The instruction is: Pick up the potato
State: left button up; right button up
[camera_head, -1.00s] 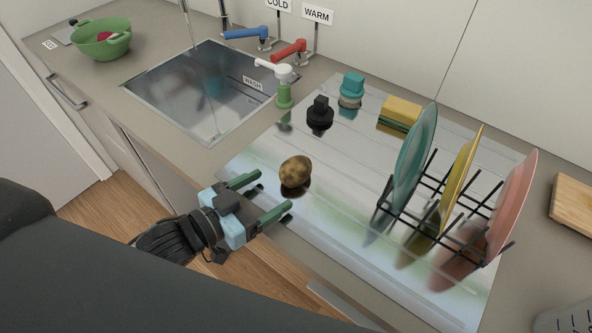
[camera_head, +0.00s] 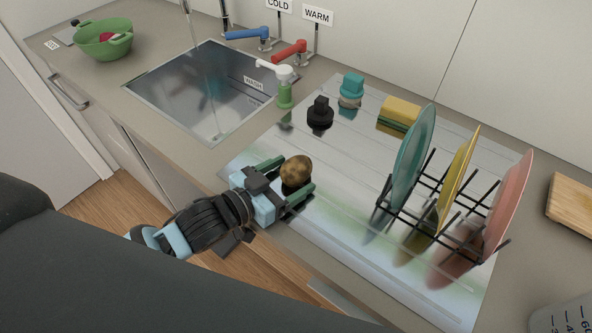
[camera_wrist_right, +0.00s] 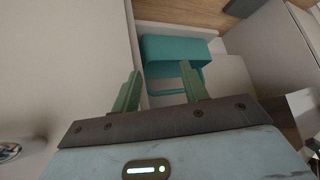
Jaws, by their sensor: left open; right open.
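The potato (camera_head: 297,171) is brown and mottled and rests on the shiny drainboard (camera_head: 340,215) in the head view. My left gripper (camera_head: 292,176) is open with its green fingers on either side of the potato, one at its left and far side and one at its near right. I cannot tell whether the fingers touch it. My right gripper (camera_wrist_right: 161,88) shows only in the right wrist view, open and with nothing between its fingers. The potato is not in that view.
A black dish rack (camera_head: 440,205) with upright plates stands right of the potato. The sink (camera_head: 205,95) is at left. A teal stool-like object (camera_wrist_right: 175,50) is beyond my right gripper.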

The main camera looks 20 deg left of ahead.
pick_arm(q)
jog(key=c, duration=1.1)
pick_arm(e)
jog(key=shift+s, duration=0.15)
pick_arm(q)
jog(key=shift+s+a+r, duration=0.2)
jog(key=shift+s+r, duration=0.1)
jog(key=shift+r, duration=0.1)
jog(key=s+a+r, duration=0.1)
jog(key=s+r, duration=0.1)
jog(key=s, duration=0.1)
jog(key=s+a+r, duration=0.1)
jog(key=s+a, duration=0.1)
jog(key=s, duration=0.1)
jog(key=s+a+r, duration=0.2)
jog(key=s, duration=0.1)
jog(key=shift+a+r, duration=0.15)
jog(key=shift+r, duration=0.15)
jog(key=shift+s+a+r+p, duration=0.4)
jog(key=shift+s+r+p, duration=0.1)
jog(key=shift+s, duration=0.1)
jog(key=shift+s+a+r+p, duration=0.35)
jog(key=shift+s+a+p, duration=0.05)
jog(key=shift+s+p, duration=0.15)
pick_arm(e)
jog(key=w+r, duration=0.2)
jog(key=shift+r+t, duration=0.3)
jog(key=shift+r, duration=0.1)
jog(key=shift+d, duration=0.1)
